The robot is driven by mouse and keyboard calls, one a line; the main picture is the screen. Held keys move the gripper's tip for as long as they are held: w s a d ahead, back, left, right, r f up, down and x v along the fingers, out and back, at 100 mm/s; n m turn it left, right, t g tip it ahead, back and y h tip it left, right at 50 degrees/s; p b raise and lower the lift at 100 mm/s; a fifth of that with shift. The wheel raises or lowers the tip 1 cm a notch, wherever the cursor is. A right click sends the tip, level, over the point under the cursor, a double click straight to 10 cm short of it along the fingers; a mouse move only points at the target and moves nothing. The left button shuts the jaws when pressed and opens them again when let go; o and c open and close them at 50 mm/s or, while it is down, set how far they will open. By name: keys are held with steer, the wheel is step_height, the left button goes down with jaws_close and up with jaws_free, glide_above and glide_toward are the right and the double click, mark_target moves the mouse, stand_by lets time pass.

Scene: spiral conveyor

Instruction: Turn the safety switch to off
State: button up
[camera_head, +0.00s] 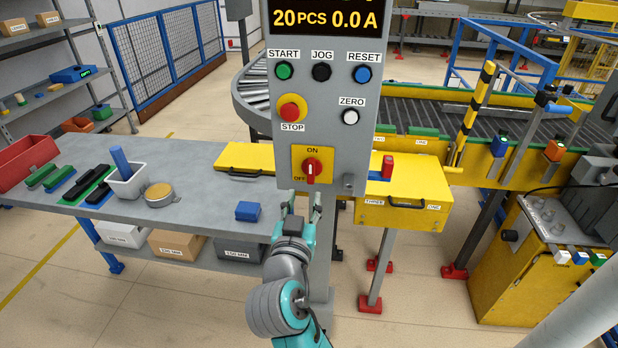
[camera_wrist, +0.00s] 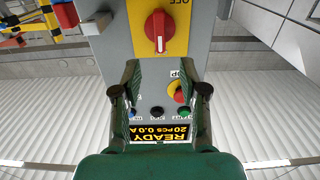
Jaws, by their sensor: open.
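The safety switch (camera_head: 312,170) is a red rotary knob on a yellow plate (camera_head: 298,153), low on the grey control panel. ON is marked above the knob and OFF at its lower left. The knob's grip stands upright, toward ON. In the wrist view, which is upside down, the knob (camera_wrist: 159,28) shows at the top with its white line toward the ON side. My gripper (camera_head: 304,203) is open and empty, just below the plate in the head view. In the wrist view its fingers (camera_wrist: 160,78) are spread, apart from the knob.
Above the switch are the red STOP button (camera_head: 290,109), the white ZERO button (camera_head: 350,117) and the START, JOG and RESET buttons. A grey table (camera_head: 195,215) with small parts lies to the left. A yellow drawer unit (camera_head: 415,205) stands behind the panel at right.

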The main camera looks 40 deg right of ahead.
mark_target(310, 172)
steer(key=x, duration=0.9)
steer(key=shift+w+d, duration=0.1)
steer(key=shift+d, duration=0.05)
jaws_close()
